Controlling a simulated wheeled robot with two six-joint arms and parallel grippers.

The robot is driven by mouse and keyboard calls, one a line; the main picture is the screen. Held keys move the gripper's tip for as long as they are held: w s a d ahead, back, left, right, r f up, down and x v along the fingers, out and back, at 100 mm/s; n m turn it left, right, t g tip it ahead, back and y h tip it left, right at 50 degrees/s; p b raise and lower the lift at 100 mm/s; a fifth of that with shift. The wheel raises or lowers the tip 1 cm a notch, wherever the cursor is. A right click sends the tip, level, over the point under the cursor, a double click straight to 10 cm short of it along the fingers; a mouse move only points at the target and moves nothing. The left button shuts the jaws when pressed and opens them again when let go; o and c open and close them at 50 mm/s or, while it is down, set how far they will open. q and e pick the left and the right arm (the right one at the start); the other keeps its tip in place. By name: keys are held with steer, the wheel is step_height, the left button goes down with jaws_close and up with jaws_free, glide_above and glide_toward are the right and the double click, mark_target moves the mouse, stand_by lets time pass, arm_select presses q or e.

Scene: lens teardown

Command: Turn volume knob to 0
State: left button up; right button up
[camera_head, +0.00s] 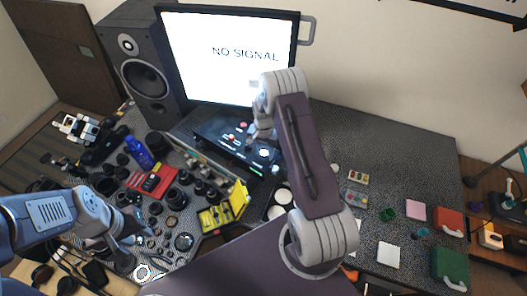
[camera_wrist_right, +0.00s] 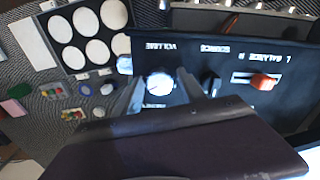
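The volume knob (camera_wrist_right: 158,84) is a pale round knob below the upside-down word VOLUME on a black panel in the right wrist view. It is likely the pale round spot (camera_head: 264,153) on the black device (camera_head: 215,128) under the monitor in the head view. My right gripper (camera_wrist_right: 163,84) is open, with one finger on each side of the knob; a gap shows, and I cannot tell whether either finger touches it. My right gripper (camera_head: 262,134) is over the device in the head view. My left gripper (camera_head: 128,238) is low over the left part of the table; its fingers are unclear.
A black switch (camera_wrist_right: 210,83) and a red-capped slider (camera_wrist_right: 263,81) are beside the knob. The monitor (camera_head: 225,55) reads NO SIGNAL behind the device, with a speaker (camera_head: 142,65) to its left. Many lens parts, a blue bottle (camera_head: 138,152) and a yellow rack (camera_head: 238,200) crowd the left side.

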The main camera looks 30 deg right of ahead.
steer(key=c, duration=0.5)
jaws_close()
